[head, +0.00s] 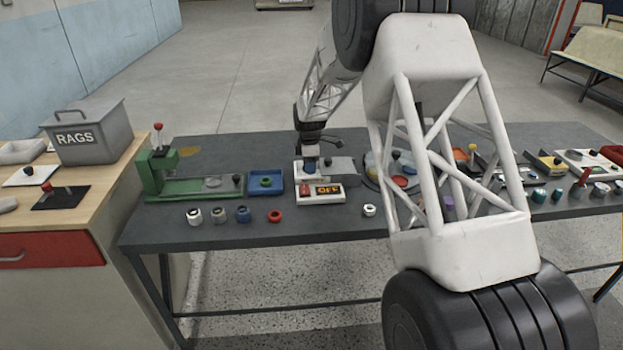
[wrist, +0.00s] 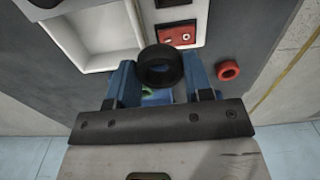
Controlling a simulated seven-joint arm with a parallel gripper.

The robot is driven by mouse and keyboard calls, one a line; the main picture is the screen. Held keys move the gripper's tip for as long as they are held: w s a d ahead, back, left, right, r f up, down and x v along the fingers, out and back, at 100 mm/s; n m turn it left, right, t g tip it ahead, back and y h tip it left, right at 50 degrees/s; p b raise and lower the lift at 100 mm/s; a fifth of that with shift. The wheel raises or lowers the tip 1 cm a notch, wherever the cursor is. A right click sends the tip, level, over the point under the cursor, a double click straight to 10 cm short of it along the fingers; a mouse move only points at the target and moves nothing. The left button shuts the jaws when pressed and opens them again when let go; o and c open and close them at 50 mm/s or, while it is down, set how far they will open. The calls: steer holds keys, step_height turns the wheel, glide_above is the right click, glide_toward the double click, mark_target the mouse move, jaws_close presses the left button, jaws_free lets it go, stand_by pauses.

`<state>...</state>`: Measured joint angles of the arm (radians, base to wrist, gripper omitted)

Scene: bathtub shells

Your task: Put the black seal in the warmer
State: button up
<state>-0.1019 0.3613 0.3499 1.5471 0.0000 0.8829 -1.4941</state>
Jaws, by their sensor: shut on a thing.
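My gripper (wrist: 160,80) is shut on the black seal (wrist: 150,55), a thick dark ring held between two blue fingers in the wrist view. In the head view my gripper (head: 311,165) is over the left side of the warmer (head: 320,197), a white box with a red switch and a lit display. In the wrist view the warmer's open white well (wrist: 95,35) is at upper left, and the seal is beside it, not inside. I cannot make out the seal in the head view.
A grey plate with a black knob (head: 343,172) lies at the warmer's back right. A red ring (head: 274,216) and several small rings are in front. A blue tray (head: 254,187) and a green press (head: 163,178) stand left. A white ring (head: 369,210) lies right.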

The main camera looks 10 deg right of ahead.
steer(key=w+d+r, duration=0.1)
steer(key=w, duration=0.7)
steer(key=shift+w+d, duration=0.2)
steer(key=shift+d, duration=0.1)
steer(key=shift+f, duration=3.05)
steer(key=shift+f, duration=0.1)
steer(key=shift+f, duration=1.75)
steer(key=shift+f, duration=0.15)
steer(key=o, duration=0.9)
